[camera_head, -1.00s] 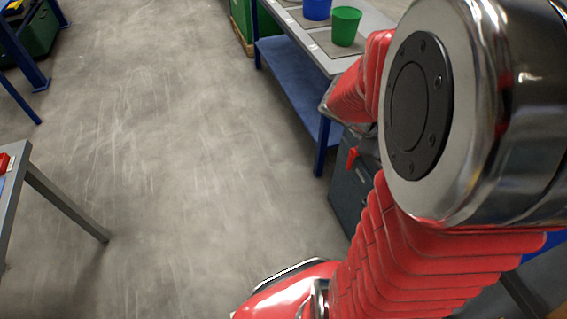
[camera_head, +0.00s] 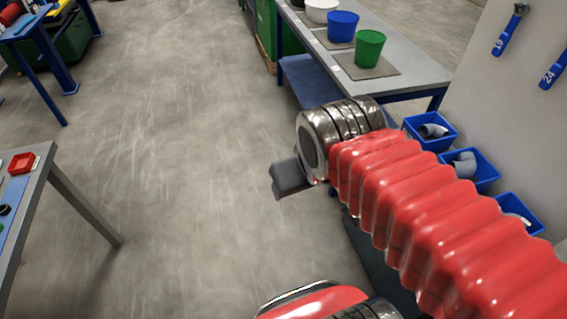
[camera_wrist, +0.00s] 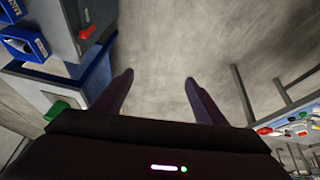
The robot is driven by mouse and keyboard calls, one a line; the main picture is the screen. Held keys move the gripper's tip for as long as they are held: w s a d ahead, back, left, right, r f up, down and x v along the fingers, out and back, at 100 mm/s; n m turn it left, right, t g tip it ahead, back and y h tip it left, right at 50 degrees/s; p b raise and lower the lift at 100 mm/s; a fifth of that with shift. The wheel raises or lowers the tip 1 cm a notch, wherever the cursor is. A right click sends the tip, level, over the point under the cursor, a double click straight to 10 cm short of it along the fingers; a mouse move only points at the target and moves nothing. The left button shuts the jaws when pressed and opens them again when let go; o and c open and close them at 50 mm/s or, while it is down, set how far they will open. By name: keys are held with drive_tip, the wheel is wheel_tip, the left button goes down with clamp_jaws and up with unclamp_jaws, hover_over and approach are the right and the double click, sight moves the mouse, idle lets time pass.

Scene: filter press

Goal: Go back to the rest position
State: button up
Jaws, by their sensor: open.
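My gripper (camera_wrist: 158,78) is open in the wrist view, with two dark fingers apart and nothing between them. Bare grey concrete floor lies beyond the fingertips. In the head view my red ribbed arm runs from the lower right to the middle of the picture, ending in a dark metal joint with a grey block on its left side. I cannot make out the fingers there. The arm hangs over the floor, in front of the bench (camera_head: 425,68) with the buckets. No rest position is marked in either view.
A white bucket (camera_head: 322,10), a blue bucket (camera_head: 342,26) and a green bucket (camera_head: 369,48) stand on mats on the bench. Blue bins (camera_head: 474,168) with grey pipe elbows are at the right by the wall. A table (camera_head: 38,190) stands at left. The floor (camera_head: 180,140) between is clear.

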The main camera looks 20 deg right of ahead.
drive_tip(key=shift+s+a+r+y, duration=0.1)
drive_tip(key=shift+a+r+y, duration=0.1)
drive_tip(key=shift+a, duration=0.3)
drive_tip(key=shift+s+a+r+y, duration=0.1)
drive_tip(key=shift+a+r+y, duration=0.1)
drive_tip(key=shift+a, duration=0.3)
idle(0.6)
